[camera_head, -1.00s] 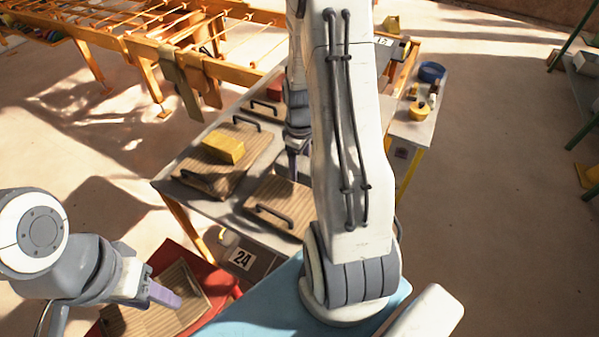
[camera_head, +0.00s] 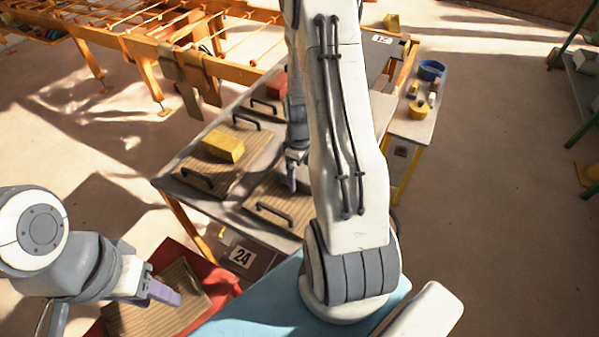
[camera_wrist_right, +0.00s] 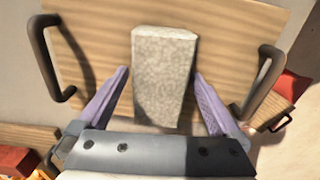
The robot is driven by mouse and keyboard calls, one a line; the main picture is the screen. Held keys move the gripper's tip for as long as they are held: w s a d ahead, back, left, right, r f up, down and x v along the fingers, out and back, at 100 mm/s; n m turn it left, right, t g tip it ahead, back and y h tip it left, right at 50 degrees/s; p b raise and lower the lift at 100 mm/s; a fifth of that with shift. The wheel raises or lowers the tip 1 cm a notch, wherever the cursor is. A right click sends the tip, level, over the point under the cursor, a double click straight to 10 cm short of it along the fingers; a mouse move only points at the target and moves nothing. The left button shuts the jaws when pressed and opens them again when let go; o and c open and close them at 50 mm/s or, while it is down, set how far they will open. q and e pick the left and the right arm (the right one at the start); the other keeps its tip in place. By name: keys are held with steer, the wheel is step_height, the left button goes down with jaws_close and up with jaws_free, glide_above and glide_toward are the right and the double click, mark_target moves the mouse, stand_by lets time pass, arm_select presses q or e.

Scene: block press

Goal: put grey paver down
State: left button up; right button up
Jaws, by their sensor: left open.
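The grey paver (camera_wrist_right: 163,75) is a speckled block over a wooden board (camera_wrist_right: 230,30) with dark handles. In the right wrist view it lies between the purple fingers of my right gripper (camera_wrist_right: 161,75), with a narrow gap on each side. The gripper looks open around it. In the head view my right gripper (camera_head: 291,178) is low over the near board on the table, partly hidden by my arm. I cannot make out the paver clearly there. My left gripper (camera_head: 163,292) is open and empty at lower left, over a red tray (camera_head: 222,283).
A yellow block (camera_head: 223,146) sits on another handled board on the table (camera_head: 203,200). A red block (camera_head: 277,86) lies farther back. A side table at right holds a blue ring (camera_head: 431,69) and small yellow items. An orange frame (camera_head: 235,72) stands behind left.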

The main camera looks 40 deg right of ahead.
mark_target(300, 171)
steer(key=shift+r, duration=0.1)
step_height(300, 171, up, 12)
steer(key=s+a+r+n, duration=0.1)
steer(key=a+r, duration=0.2)
steer(key=a, duration=0.7)
steer(key=s+a+r, duration=0.1)
steer(key=a+r, duration=0.1)
steer(key=a, duration=0.8)
steer(key=s+a+r+n+y, duration=0.1)
steer(key=s+a+r, duration=0.1)
steer(key=s+a, duration=0.9)
steer(key=s, duration=0.3)
steer(key=shift+s+r+n, duration=0.15)
steer(key=shift+r+n, duration=0.15)
steer(key=shift+r, duration=0.05)
